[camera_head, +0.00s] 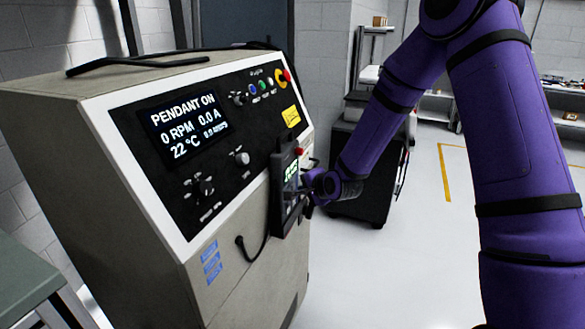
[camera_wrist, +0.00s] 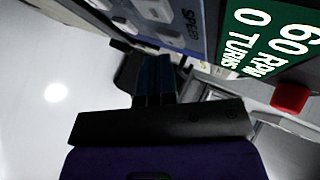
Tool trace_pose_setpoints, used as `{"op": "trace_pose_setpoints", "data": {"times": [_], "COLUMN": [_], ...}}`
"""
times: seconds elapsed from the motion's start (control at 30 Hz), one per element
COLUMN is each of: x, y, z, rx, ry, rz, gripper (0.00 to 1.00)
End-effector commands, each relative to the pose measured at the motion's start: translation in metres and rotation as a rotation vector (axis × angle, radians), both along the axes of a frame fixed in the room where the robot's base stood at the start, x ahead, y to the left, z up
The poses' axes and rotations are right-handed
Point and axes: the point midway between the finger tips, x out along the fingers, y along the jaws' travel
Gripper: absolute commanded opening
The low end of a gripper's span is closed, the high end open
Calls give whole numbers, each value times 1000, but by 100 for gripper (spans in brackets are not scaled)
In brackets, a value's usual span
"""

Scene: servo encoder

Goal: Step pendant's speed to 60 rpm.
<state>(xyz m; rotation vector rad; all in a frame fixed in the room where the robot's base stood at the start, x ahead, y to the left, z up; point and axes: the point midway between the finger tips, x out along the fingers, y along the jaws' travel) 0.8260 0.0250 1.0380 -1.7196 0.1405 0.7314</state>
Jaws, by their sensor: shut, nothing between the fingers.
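The pendant (camera_head: 278,205) is a dark handheld box on the right part of the cabinet's front, with a small green screen (camera_head: 290,172). In the wrist view the pendant's screen (camera_wrist: 268,35) reads 60 RPM and 0 TURNS. A grey-blue key panel (camera_wrist: 165,22) beside it carries the label SPEED and pale keys. A red button (camera_wrist: 290,97) is at the pendant's end. My gripper (camera_head: 308,188) is shut and empty, close in front of the pendant. Its dark fingers (camera_wrist: 153,75) point toward the key panel; whether they touch a key I cannot tell.
The beige cabinet (camera_head: 150,225) has a display (camera_head: 184,126) reading PENDANT ON, 0 RPM, 0.0 A and 22 °C. Knobs, coloured buttons and a yellow label (camera_head: 291,116) are on its panel. A dark cart (camera_head: 362,175) stands behind my gripper. Floor to the right is clear.

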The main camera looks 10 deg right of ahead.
Motion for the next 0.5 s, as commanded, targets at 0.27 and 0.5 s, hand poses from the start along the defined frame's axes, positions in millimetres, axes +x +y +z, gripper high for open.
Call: {"op": "trace_pose_setpoints", "data": {"times": [0.27, 0.5], "x": [-2, -6], "y": [-4, -10], "z": [0, 0], "rx": [0, 0], "ry": [0, 0], "rz": [-1, -2], "gripper": [0, 0]}}
